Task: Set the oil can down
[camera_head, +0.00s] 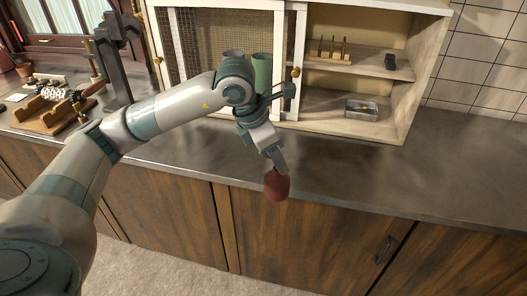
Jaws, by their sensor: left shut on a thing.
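My left gripper (277,163) reaches in from the left and points down, shut on a dull red rounded thing, which I take to be the oil can (276,187). The gripper hides its top, and no spout shows. In the picture the can overlaps the front edge of the grey countertop (350,185). I cannot tell whether it touches the counter or how high it is. My right gripper is not in view.
A cabinet (419,80) with shelves and a mesh door stands at the back; a small metal tray (361,109) sits on its lower shelf. A wooden rack (52,120) and a dark upright stand (112,65) are at the left. The counter's right side is clear.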

